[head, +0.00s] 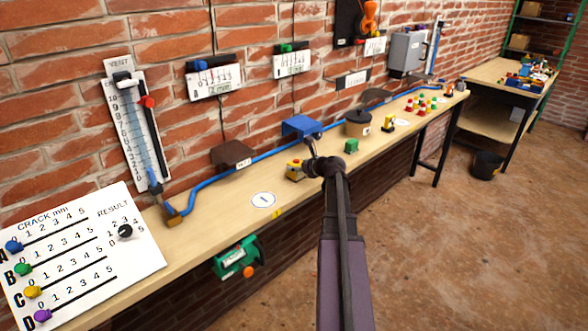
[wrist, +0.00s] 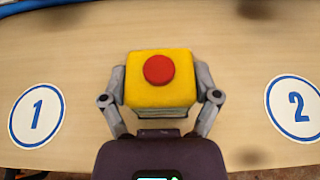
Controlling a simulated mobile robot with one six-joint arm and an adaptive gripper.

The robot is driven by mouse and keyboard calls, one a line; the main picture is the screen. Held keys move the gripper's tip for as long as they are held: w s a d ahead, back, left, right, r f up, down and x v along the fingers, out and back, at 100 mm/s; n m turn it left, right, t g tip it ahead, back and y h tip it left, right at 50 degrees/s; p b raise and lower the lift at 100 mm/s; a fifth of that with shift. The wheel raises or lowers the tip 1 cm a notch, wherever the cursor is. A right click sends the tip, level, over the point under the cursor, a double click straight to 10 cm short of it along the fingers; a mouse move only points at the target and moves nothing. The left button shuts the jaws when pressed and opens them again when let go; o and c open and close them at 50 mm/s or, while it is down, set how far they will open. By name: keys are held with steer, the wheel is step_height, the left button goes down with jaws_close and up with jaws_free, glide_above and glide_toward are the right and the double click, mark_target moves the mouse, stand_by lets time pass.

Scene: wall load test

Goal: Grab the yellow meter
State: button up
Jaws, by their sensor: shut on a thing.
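The yellow meter (wrist: 144,91) is a yellow block with a round red button on top. In the wrist view it sits between the two fingers of my gripper (wrist: 160,95), with one finger against each side. My gripper is shut on it. In the head view the yellow meter (head: 294,170) shows at the middle of the bench, partly hidden by my gripper (head: 311,165) and arm. I cannot tell whether the meter touches the bench top.
The wooden bench (head: 215,225) runs along a brick wall. Disc 1 (wrist: 37,116) lies left of the meter and disc 2 (wrist: 297,107) right. A blue bracket (head: 301,126), a green block (head: 351,146) and a brown pot (head: 358,122) stand nearby. A blue hose runs behind.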

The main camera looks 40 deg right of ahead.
steer(key=shift+r, duration=0.15)
step_height(320, 180, up, 4)
steer(key=p, duration=0.3)
steer(key=shift+f+p, duration=0.2)
steer(key=shift+p, duration=0.15)
steer(key=s+r+p, duration=0.1)
steer(key=s, duration=1.5)
